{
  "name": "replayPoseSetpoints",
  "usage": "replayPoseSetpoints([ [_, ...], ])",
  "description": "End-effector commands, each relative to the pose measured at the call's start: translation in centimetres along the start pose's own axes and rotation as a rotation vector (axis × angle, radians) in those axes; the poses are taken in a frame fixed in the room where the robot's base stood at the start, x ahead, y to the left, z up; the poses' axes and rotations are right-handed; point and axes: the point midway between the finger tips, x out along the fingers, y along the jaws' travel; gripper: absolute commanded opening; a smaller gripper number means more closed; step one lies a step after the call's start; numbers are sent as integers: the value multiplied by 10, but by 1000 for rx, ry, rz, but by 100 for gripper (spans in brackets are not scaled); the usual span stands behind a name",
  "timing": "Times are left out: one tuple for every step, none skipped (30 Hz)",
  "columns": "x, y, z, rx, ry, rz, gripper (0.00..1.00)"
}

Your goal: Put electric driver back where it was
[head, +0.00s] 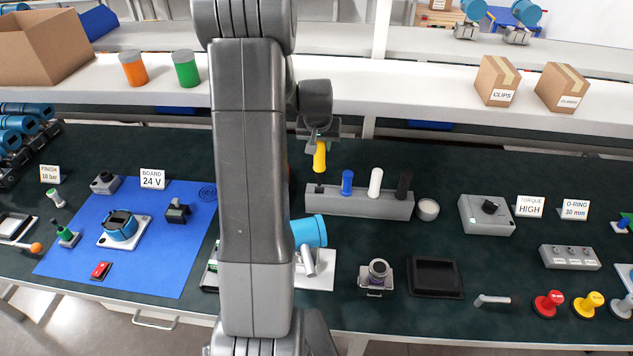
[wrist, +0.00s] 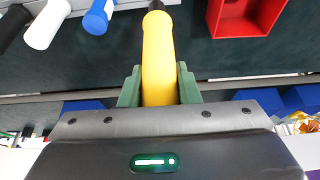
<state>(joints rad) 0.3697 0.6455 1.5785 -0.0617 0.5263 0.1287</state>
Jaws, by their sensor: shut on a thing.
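The electric driver is yellow with a dark tip; it is upright in the head view (head: 319,158) and fills the middle of the wrist view (wrist: 158,60). My gripper (head: 319,142) is shut on it, with green fingers on both sides in the wrist view (wrist: 158,88). A grey rack (head: 350,206) holds a blue driver (head: 347,182), a white driver (head: 375,182) and a black driver (head: 404,184) in a row. The yellow driver is above or just behind the rack's left end, left of the blue one. I cannot tell whether its lower tip touches the rack.
A red open bin (wrist: 245,18) shows in the wrist view. A shelf (head: 430,82) runs behind. My arm hides part of the bench.

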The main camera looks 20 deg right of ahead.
Motion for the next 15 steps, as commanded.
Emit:
replayPoseSetpoints([
  [13,0,6,0,-3,0,4],
  [19,0,8,0,-4,0,4],
  [26,0,11,0,-4,0,4],
  [30,0,13,0,-3,0,4],
  [33,0,14,0,-2,0,4],
  [36,0,15,0,-2,0,4],
  [38,0,16,0,-2,0,4],
  [40,0,17,0,-2,0,4],
  [44,0,18,0,-2,0,4],
  [47,0,20,0,-2,0,4],
  [52,0,22,0,-2,0,4],
  [59,0,25,0,-2,0,4],
  [64,0,27,0,-3,0,4],
  [69,0,29,0,-3,0,4],
  [75,0,31,0,-3,0,4],
])
